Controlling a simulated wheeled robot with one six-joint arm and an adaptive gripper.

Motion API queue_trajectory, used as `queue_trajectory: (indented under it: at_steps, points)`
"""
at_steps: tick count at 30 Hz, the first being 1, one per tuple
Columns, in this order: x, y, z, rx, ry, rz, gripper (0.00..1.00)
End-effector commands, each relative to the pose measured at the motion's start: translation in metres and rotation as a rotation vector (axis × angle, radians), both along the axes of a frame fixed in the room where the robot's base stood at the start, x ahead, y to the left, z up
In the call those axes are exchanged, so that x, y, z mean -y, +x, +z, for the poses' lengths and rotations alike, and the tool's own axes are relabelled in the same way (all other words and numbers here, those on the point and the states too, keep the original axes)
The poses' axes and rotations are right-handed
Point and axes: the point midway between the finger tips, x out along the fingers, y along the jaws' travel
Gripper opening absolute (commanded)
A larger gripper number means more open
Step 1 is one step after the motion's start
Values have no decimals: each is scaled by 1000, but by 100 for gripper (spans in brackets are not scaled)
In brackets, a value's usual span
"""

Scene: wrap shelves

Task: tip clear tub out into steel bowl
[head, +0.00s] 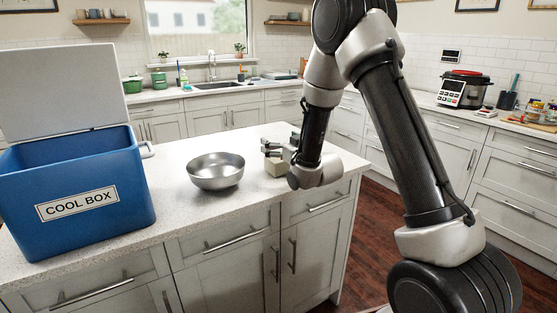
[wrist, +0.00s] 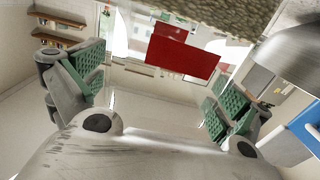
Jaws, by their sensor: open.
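The steel bowl (head: 216,170) stands upright on the island counter; I cannot see its inside well. My gripper (head: 271,150) is open just right of the bowl, low over the counter. A small pale block-like thing (head: 277,168) stands by the fingers, partly hidden; I cannot tell if it is the clear tub. The wrist view is upside down. It shows the green-padded fingers (wrist: 150,95) wide apart, a flat red panel (wrist: 183,57) beyond and between them, and the bowl (wrist: 292,58) at upper right. No clear tub shows plainly.
A blue cool box (head: 80,190) with its white lid raised stands on the counter (head: 185,215) left of the bowl. The counter's right end lies close to my gripper. A cooker (head: 464,90) and jars stand on the right-hand worktop, well away.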

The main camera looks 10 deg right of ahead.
Motion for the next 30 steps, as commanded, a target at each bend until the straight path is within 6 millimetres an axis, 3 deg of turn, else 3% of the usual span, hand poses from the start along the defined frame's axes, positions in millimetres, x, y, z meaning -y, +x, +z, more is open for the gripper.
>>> queue_trajectory:
  at_steps: [8, 23, 30]
  points:
    - [-1, 4, 0, 0, 0, 0, 98]
    - [-1, 4, 1, 2, 0, 0, 8]
    - [-1, 4, 7, 4, 0, 0, 8]
